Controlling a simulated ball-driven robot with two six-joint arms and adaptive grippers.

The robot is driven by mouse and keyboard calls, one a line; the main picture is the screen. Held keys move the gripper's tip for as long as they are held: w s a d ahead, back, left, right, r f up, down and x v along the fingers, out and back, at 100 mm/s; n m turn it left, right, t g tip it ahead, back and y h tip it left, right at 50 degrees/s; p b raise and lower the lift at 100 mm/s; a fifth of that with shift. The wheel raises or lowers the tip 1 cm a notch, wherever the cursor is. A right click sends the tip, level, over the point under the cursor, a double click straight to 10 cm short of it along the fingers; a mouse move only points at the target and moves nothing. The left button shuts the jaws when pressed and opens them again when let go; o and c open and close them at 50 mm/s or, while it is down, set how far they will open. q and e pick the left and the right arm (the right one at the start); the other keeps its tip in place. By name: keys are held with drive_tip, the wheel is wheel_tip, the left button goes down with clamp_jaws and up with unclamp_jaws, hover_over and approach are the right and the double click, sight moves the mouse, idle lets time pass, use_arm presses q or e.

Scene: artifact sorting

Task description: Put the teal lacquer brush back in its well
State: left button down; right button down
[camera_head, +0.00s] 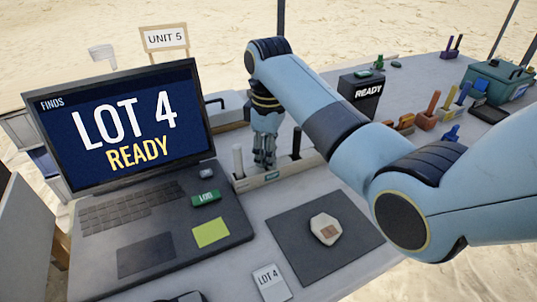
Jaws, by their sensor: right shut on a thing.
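My right gripper (265,163) points down at the pale brush rack (305,162) behind the laptop's right side. It is shut on a slim thing, taken to be the teal lacquer brush, which the fingers almost wholly hide. A small teal mark (271,176) shows on the rack's front face just below the fingertips. A white-handled brush (238,160) stands upright in the rack left of the gripper, and a dark-handled one (296,142) stands right of it. I cannot tell whether the held brush is inside its well. My left gripper is not in view.
The open laptop (130,215) reads "LOT 4 READY". A black "READY" box (362,93) and several coloured tools stand beyond my right arm.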

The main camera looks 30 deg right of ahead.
drive_tip(key=shift+f, duration=0.1)
drive_tip(key=c, duration=1.3)
unclamp_jaws()
wheel_tip(320, 180, up, 12)
drive_tip(key=p, duration=0.3)
drive_tip(key=shift+d+r, duration=0.1)
drive_tip(key=shift+r, duration=0.1)
drive_tip(key=shift+f, duration=0.1)
